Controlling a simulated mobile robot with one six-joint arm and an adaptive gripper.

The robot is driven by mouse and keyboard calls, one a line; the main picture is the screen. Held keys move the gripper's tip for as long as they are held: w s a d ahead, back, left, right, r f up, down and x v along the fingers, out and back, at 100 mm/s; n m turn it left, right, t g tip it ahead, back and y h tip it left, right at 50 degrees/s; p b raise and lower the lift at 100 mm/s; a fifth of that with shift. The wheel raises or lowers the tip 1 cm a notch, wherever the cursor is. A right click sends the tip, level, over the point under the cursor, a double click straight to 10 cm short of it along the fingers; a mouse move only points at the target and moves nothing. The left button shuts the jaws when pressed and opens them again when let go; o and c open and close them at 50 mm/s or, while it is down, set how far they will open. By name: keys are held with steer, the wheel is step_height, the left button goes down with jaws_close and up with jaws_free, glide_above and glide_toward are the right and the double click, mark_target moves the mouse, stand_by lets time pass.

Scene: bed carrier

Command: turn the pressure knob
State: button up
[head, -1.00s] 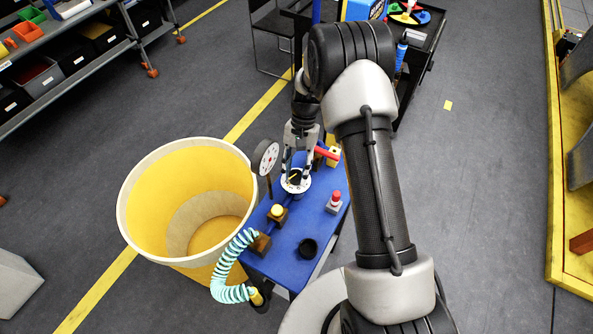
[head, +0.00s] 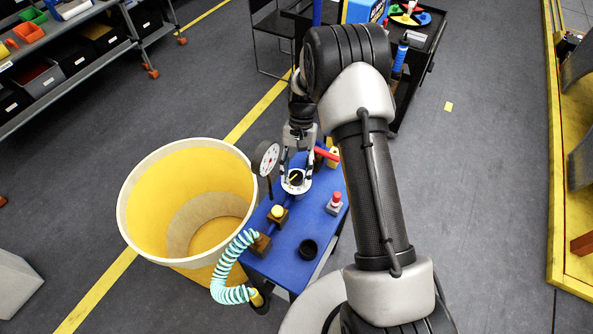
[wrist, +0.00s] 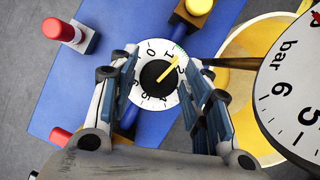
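The pressure knob (wrist: 158,78) is a black round knob with a yellow pointer, in the middle of a white numbered dial (wrist: 149,50). The pointer aims to the upper right in the wrist view, near the 1 and 2. The dial also shows on the blue cart in the head view (head: 296,189). My gripper (wrist: 158,66) is open, with one finger on each side of the knob, overlapping the dial's edges in the wrist view. A gap shows between the fingers and the black knob. In the head view my gripper (head: 297,172) hangs over the dial.
A gauge marked bar (wrist: 295,90) stands close on the right in the wrist view. The blue cart (head: 285,254) also bears a red button (head: 337,198), a yellow button (head: 277,211), a red handle (head: 327,153) and a striped hose (head: 228,268). A yellow bin (head: 165,205) stands left.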

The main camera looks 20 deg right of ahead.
steer(key=shift+o, duration=0.7)
steer(key=v, duration=1.2)
